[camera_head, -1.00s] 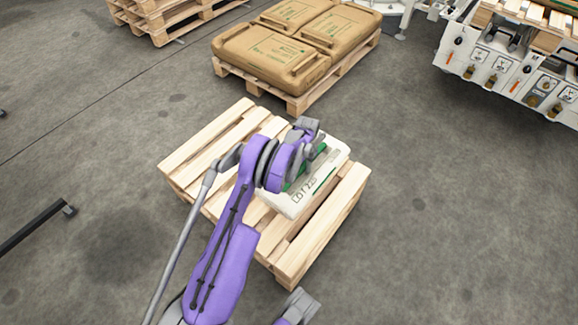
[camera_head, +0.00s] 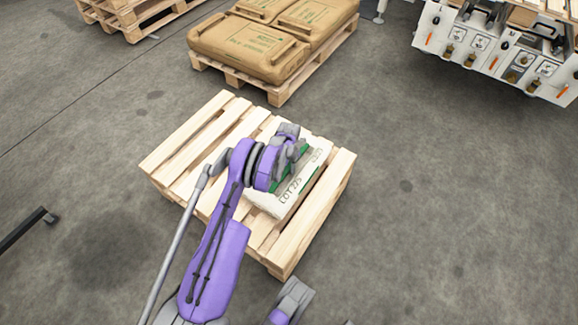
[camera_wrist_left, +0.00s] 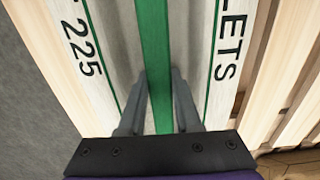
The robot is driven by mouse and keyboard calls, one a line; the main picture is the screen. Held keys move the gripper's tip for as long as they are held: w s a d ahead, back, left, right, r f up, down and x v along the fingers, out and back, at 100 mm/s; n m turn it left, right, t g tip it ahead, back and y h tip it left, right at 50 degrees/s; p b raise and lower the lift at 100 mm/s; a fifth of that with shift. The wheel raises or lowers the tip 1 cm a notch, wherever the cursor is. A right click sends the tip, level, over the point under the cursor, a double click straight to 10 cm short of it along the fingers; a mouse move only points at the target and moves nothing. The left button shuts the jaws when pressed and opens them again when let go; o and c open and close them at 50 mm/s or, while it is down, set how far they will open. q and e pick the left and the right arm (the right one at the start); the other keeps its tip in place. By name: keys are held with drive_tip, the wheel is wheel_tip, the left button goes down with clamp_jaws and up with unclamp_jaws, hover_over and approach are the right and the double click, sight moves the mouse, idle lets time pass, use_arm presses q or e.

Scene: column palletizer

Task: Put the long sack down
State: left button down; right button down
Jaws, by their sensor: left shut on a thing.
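The long sack (camera_head: 287,197) is white with green stripes and dark lettering. It lies level over the right part of a bare wooden pallet (camera_head: 328,197), lengthwise along the slats. Whether it touches the slats cannot be told. My left gripper (camera_head: 290,168) is above the sack's middle, largely hidden by its own wrist in the head view. In the left wrist view, the fingers of my left gripper (camera_wrist_left: 160,80) stand either side of a green band on the sack (camera_wrist_left: 75,45) and are shut on it.
A second pallet (camera_head: 279,96) behind carries several brown sacks (camera_head: 250,50). Empty stacked pallets (camera_head: 135,20) stand at the far left, and a white machine (camera_head: 490,45) at the far right. A dark bar (camera_head: 25,230) is at the left edge. The floor around the pallet is clear.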

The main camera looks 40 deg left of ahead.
use_arm(q)
drive_tip(key=c, duration=0.6)
unclamp_jaws()
